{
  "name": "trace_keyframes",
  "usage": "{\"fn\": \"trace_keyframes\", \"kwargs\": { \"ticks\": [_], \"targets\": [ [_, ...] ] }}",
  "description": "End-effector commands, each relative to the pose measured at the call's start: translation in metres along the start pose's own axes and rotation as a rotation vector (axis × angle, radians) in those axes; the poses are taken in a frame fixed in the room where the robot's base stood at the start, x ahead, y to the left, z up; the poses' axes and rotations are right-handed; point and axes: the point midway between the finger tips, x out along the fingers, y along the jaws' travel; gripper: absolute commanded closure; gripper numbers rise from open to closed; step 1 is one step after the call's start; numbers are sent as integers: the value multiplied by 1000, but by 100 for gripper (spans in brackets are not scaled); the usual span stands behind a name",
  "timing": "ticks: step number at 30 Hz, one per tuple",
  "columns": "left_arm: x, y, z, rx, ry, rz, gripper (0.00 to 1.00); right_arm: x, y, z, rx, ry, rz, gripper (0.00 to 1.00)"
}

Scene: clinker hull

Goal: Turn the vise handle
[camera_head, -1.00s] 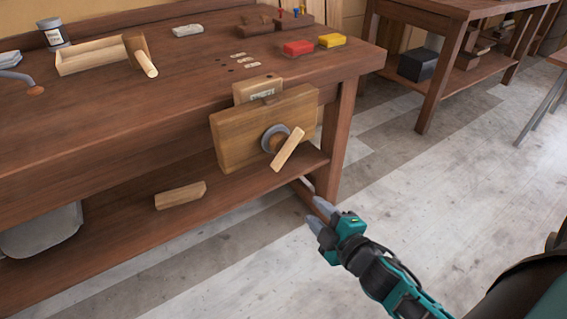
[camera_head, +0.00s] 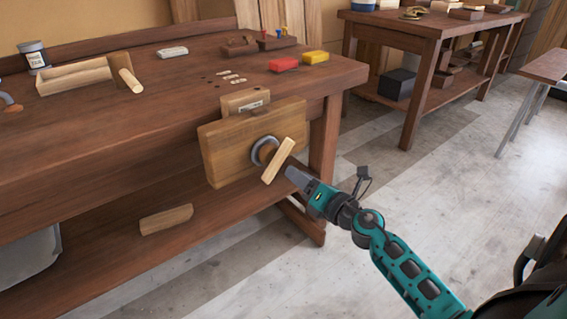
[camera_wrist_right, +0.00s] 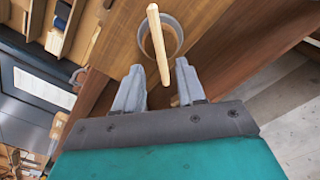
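The vise (camera_head: 226,152) is a wooden block on the front of the workbench, with a round grey metal collar (camera_head: 257,148). Its handle (camera_head: 279,161) is a pale wooden bar, tilted with its upper end to the right. My right gripper (camera_head: 291,174) is just right of the handle, pointing at it. In the right wrist view the gripper (camera_wrist_right: 158,80) is open, its two grey fingers apart. The handle (camera_wrist_right: 158,45) appears between and beyond the fingertips, its lower end reaching between them. I cannot tell whether they touch. My left gripper is not in view.
The workbench (camera_head: 120,120) carries a wooden box (camera_head: 75,77), a tin (camera_head: 34,57), a red block (camera_head: 284,64) and a yellow block (camera_head: 315,57). A wood block (camera_head: 166,219) lies on its lower shelf. A second bench (camera_head: 430,30) stands behind right.

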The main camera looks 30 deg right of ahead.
Motion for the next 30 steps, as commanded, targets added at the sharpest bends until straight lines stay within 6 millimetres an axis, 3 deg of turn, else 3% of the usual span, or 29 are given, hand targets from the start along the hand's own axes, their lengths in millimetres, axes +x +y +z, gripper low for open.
{"fn": "trace_keyframes", "kwargs": {
  "ticks": [6, 12, 25, 30],
  "targets": [
    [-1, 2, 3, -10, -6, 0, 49, 38, 0, 0, 3, -2, 1, 61],
    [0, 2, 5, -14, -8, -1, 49, 59, -1, 0, 4, -1, -1, 61],
    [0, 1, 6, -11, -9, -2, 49, 67, 0, -1, 3, 0, -1, 61],
    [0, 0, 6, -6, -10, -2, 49, 67, 0, -1, 3, 0, -1, 77]
  ]
}}
